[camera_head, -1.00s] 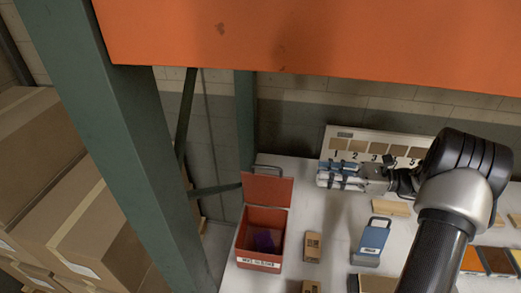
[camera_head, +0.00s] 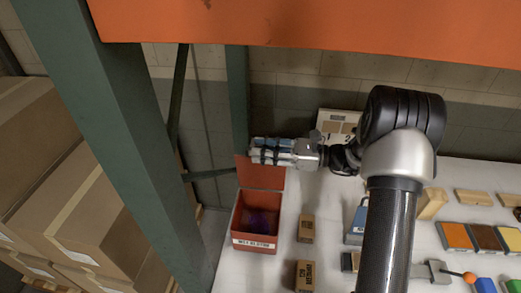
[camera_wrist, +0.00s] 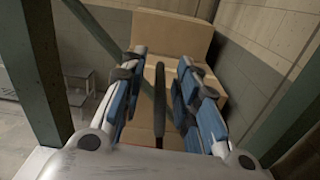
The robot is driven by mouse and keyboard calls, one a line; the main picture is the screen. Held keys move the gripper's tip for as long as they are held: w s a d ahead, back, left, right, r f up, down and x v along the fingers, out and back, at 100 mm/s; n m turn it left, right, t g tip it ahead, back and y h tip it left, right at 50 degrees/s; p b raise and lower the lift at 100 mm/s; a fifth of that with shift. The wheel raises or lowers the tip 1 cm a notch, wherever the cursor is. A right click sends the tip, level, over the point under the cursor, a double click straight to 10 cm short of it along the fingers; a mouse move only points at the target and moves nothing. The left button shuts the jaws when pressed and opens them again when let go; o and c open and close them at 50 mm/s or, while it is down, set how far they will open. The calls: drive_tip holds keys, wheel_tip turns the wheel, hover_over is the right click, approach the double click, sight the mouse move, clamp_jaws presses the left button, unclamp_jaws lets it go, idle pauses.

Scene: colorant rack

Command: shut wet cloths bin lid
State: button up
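The red wet cloths bin (camera_head: 237,222) stands at the left end of the white table, with a white label on its front and dark purple cloth inside. Its lid (camera_head: 262,178) is open and upright at the back. My gripper (camera_head: 252,150) points left at the lid's top edge and covers part of it. In the wrist view my gripper's blue-padded fingers (camera_wrist: 158,92) are apart. A dark upright strip (camera_wrist: 160,75) shows between them; I cannot tell whether it is the lid edge-on or whether a finger touches it.
A green rack post (camera_head: 237,110) stands behind the bin, and a larger one (camera_head: 125,150) left of it. An orange beam (camera_head: 300,25) crosses above. Small cardboard boxes (camera_head: 306,228) stand right of the bin. Large cartons (camera_head: 85,220) fill the left.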

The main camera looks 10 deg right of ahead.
drive_tip(key=shift+w+a, duration=0.2)
drive_tip(key=shift+a, duration=0.25)
clamp_jaws()
idle(0.6)
